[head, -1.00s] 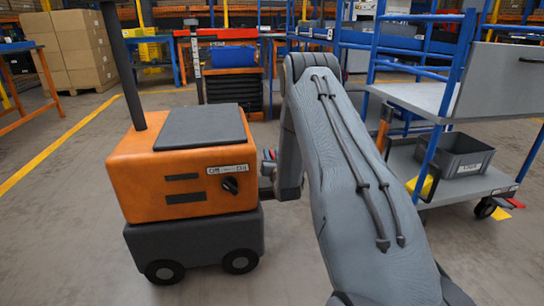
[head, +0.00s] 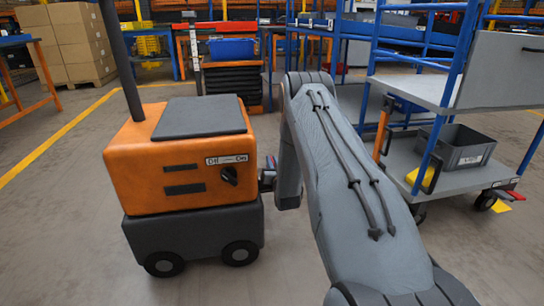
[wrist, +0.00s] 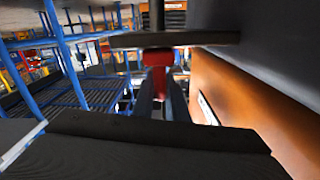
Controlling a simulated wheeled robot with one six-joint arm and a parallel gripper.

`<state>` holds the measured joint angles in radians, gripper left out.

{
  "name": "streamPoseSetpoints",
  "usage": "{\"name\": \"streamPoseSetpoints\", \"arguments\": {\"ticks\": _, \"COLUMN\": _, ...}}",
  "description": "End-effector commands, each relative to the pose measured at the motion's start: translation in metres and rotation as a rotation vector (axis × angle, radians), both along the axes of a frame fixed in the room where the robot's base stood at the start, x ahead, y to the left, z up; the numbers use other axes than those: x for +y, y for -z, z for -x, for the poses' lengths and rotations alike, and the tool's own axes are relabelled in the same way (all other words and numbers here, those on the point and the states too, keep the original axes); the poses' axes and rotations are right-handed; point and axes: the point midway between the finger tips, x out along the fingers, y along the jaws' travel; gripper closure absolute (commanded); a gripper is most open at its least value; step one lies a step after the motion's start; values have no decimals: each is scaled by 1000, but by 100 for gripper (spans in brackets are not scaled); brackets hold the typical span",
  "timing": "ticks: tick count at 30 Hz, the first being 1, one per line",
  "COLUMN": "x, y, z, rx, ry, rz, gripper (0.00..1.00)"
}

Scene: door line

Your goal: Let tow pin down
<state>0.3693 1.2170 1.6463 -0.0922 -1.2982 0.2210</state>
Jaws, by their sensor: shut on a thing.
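The orange tug (head: 180,165) with a dark grey base stands at the left of the head view. Its orange side (wrist: 250,105) fills the right of the wrist view. A red piece (wrist: 157,58), which looks like the head of the tow pin, sits in the middle of the wrist view. My gripper (wrist: 158,80) is shut on it, beside the tug. In the head view my arm hides most of the gripper; only a small red and blue bit shows beside the tug. The pin's lower end and its hole are hidden.
A blue-framed cart (head: 440,95) with a grey bin (head: 458,147) on its lower shelf stands at the right. Workbenches, a blue bin (head: 231,48) and stacked cartons (head: 72,45) are behind. The floor left of the tug is clear.

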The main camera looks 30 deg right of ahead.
Motion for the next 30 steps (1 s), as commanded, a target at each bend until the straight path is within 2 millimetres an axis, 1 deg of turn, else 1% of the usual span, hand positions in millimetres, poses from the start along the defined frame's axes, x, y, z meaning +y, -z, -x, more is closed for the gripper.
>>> {"name": "streamPoseSetpoints", "arguments": {"ticks": 1, "x": 2, "y": 5, "z": 0, "rx": 6, "ry": -2, "rz": -3, "gripper": 100}}
{"name": "streamPoseSetpoints", "arguments": {"ticks": 8, "x": 2, "y": 6, "z": 1, "rx": 10, "ry": -2, "rz": -5, "gripper": 100}}
{"name": "streamPoseSetpoints", "arguments": {"ticks": 9, "x": 2, "y": 7, "z": 1, "rx": 10, "ry": -2, "rz": -5, "gripper": 82}}
{"name": "streamPoseSetpoints", "arguments": {"ticks": 11, "x": 2, "y": 6, "z": 1, "rx": 10, "ry": -2, "rz": -5, "gripper": 72}}
{"name": "streamPoseSetpoints", "arguments": {"ticks": 12, "x": 2, "y": 6, "z": 1, "rx": 9, "ry": -2, "rz": -5, "gripper": 71}}
{"name": "streamPoseSetpoints", "arguments": {"ticks": 19, "x": 0, "y": 4, "z": 1, "rx": 7, "ry": 1, "rz": -3, "gripper": 71}}
{"name": "streamPoseSetpoints", "arguments": {"ticks": 22, "x": 2, "y": 4, "z": 5, "rx": 7, "ry": -1, "rz": -3, "gripper": 71}}
{"name": "streamPoseSetpoints", "arguments": {"ticks": 26, "x": 7, "y": 3, "z": 21, "rx": 9, "ry": -1, "rz": -4, "gripper": 71}}
{"name": "streamPoseSetpoints", "arguments": {"ticks": 30, "x": 13, "y": 2, "z": 44, "rx": 9, "ry": -1, "rz": -4, "gripper": 71}}
